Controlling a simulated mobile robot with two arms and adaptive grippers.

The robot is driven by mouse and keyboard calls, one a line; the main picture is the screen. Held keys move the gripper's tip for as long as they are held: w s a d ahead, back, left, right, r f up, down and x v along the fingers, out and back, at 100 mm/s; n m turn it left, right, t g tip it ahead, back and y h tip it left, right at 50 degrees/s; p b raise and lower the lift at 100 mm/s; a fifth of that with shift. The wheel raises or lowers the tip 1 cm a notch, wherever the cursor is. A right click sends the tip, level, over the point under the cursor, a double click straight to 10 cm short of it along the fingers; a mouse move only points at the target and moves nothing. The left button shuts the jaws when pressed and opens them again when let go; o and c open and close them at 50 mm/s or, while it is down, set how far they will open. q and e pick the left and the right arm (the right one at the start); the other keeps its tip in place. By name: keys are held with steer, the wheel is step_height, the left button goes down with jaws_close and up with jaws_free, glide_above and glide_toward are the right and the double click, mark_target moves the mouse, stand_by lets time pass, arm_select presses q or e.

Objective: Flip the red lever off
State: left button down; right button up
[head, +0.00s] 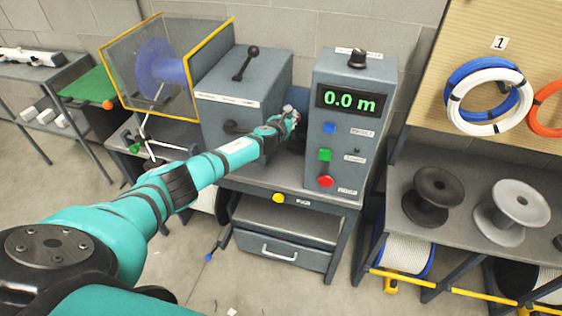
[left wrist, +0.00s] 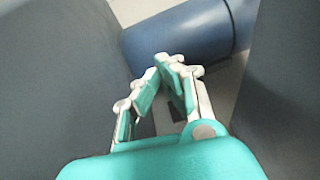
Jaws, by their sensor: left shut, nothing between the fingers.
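My left arm reaches across the head view to a gap between a grey machine housing (head: 240,108) and the control box (head: 338,120). My left gripper (head: 294,114) is there, partly hidden by its own wrist. In the left wrist view its fingers (left wrist: 168,66) are shut and empty, between two dark grey walls. A small red bit shows by the fingers in the head view; I cannot tell whether it is the red lever. No red lever shows clearly. The control box has a red button (head: 325,181). My right gripper is not in view.
A blue cylinder (left wrist: 185,38) lies beyond the fingers in the left wrist view. A black-knobbed lever (head: 246,63) stands on the housing. A yellow-framed clear guard (head: 150,70) is at left. Spools (head: 433,196) stand on the right bench. The display reads 0.0 m.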

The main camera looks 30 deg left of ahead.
arm_select(q)
steer(key=shift+w+a+r, duration=0.15)
steer(key=shift+w, duration=0.3)
steer(key=shift+w+a+r, duration=0.1)
steer(key=shift+w, duration=0.35)
